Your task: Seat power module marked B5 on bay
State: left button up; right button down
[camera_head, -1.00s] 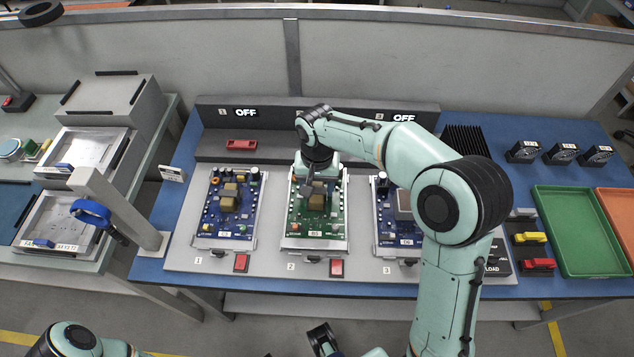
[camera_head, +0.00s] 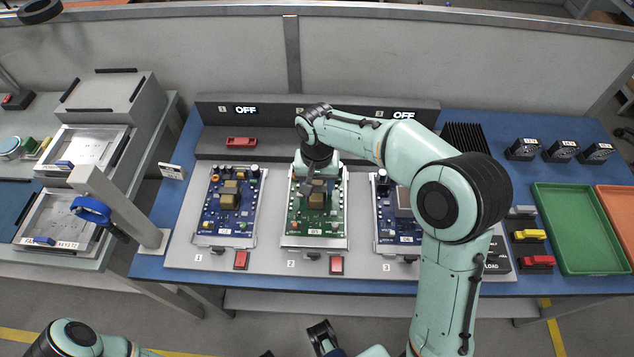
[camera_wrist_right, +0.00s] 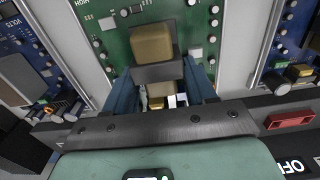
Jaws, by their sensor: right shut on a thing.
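The green power module (camera_head: 313,225) lies in the middle bay, numbered 2; its small white label is too small to read. My right gripper (camera_head: 314,185) reaches down over the module's upper half. In the right wrist view my right gripper (camera_wrist_right: 163,88) has its two blue fingers on either side of a dark grey block on the green module (camera_wrist_right: 118,47), beside a tan component. It is shut on the module by this block. The module appears flat between the bay's light side rails. Whether its far edge is fully seated is hidden by the gripper.
Blue modules occupy bay 1 (camera_head: 229,205) and bay 3 (camera_head: 383,215). Red switches (camera_head: 241,260) sit along the panel's front edge. An OFF display (camera_head: 245,110) shows on the back console. An empty green tray (camera_head: 580,230) stands at the right.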

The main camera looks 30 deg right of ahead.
pick_arm(q)
jog(key=shift+f+b, duration=0.35)
jog(key=shift+b, duration=0.05)
pick_arm(e)
jog(key=shift+f, duration=1)
dwell(1.0)
jog(key=shift+c, duration=1.4)
grip_release()
jog(key=shift+f, duration=0.1)
jog(key=c, duration=0.4)
jog(key=shift+o, duration=0.2)
pick_arm(q)
jog(key=shift+w+r+p, duration=0.25)
jog(key=shift+r+p, duration=0.7)
jog(key=shift+w+r+p, duration=0.3)
jog(key=shift+r+p, duration=0.6)
jog(key=shift+w+r+p, duration=0.25)
jog(key=shift+r+p, duration=0.7)
pick_arm(e)
jog(key=shift+r, duration=3.55)
